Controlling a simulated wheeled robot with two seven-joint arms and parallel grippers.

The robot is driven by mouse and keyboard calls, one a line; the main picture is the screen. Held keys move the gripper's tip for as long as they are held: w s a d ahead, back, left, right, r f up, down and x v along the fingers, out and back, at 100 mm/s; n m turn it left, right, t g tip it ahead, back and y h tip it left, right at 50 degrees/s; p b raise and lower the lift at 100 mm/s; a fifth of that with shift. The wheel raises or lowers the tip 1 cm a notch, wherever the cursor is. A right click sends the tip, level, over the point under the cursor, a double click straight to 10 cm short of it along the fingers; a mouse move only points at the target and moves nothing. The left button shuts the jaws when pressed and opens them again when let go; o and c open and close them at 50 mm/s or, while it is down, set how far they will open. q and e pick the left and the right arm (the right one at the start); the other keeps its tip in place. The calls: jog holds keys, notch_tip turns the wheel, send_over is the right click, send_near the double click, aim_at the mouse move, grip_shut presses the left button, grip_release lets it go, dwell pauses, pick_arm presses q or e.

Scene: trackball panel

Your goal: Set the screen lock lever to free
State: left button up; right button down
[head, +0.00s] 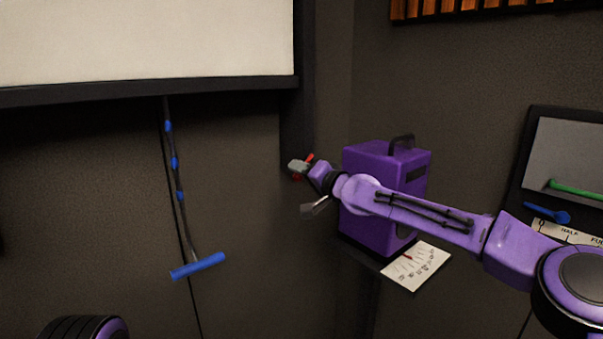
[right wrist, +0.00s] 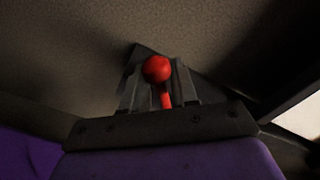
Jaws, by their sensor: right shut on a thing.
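The screen lock lever (head: 309,158) is a small red lever on the lower end of the dark post beside the screen, at the middle of the head view. In the right wrist view its round red knob (right wrist: 157,69) and short red stem show between the fingers. My right gripper (head: 299,168) is at the lever and shut on it; in the right wrist view the gripper (right wrist: 158,90) has a finger on each side of the stem. The lever's base is mostly hidden. No free or locked marking is readable. My left gripper is out of view.
The white screen (head: 150,40) hangs at the upper left. A cord with a blue handle (head: 198,266) hangs below it. A purple box (head: 375,190) stands behind my right forearm, with a marked card (head: 418,267) below. A panel with a green bar (head: 575,189) is at right.

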jog(key=shift+f, duration=0.1)
jog(key=c, duration=1.2)
grip_release()
jog(key=shift+a, duration=0.1)
jog(key=shift+r, duration=0.2)
